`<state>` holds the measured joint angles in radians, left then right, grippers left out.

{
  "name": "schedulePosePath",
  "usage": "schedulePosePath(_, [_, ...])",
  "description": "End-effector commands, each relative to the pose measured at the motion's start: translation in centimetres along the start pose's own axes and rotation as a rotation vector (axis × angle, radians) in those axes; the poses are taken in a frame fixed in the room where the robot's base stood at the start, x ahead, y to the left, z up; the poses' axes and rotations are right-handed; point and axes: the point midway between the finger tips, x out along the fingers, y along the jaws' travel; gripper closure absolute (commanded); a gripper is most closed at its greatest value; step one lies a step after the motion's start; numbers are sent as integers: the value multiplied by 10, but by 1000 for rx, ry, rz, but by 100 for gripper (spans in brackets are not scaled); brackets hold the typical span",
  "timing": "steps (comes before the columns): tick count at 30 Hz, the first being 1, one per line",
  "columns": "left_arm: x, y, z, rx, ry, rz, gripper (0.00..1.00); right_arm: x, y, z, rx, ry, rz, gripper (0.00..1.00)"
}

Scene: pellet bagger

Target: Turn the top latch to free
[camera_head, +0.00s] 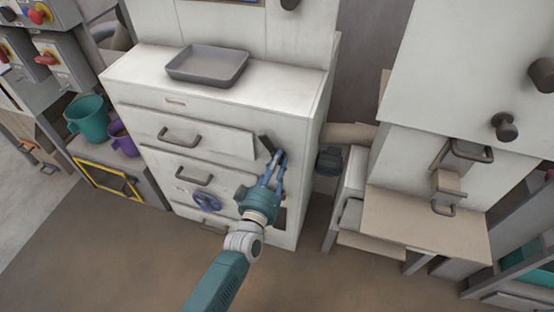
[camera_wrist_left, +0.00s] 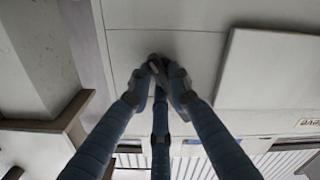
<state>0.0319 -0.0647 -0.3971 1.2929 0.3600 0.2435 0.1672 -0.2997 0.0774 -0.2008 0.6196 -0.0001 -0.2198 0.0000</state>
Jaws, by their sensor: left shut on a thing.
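The top latch (camera_head: 265,143) is a small dark lever on the front of the white cabinet (camera_head: 311,135), just right of the upper door panel (camera_head: 222,138). It tilts up and to the left in the head view. My left gripper (camera_head: 278,158) is shut on the latch, with its blue fingers at the lever's lower end. In the left wrist view the fingertips (camera_wrist_left: 164,72) meet around the dark latch (camera_wrist_left: 156,62) and hide much of it. My right gripper is not in view.
A grey tray (camera_head: 208,66) sits on the cabinet top. A blue handwheel (camera_head: 207,201) is low on the cabinet front, left of my arm. A dark fitting (camera_head: 329,160) and a pipe (camera_head: 350,132) stand to the right. Teal (camera_head: 89,119) and purple (camera_head: 122,140) containers are at the left.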

Motion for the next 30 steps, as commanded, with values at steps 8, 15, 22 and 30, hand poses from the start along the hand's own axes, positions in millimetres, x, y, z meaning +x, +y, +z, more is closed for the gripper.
schedulePosePath(8, [-1, 0, 3, 253, -5, -1, 100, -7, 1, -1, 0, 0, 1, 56])
schedulePosePath(15, [-1, -1, 4, 426, -5, -1, 100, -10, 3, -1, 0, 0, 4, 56])
schedulePosePath(22, [-1, -1, 5, 530, -6, -1, 100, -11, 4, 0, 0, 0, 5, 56])
schedulePosePath(30, [-1, -2, 6, 579, -7, -1, 100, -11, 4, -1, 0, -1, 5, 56])
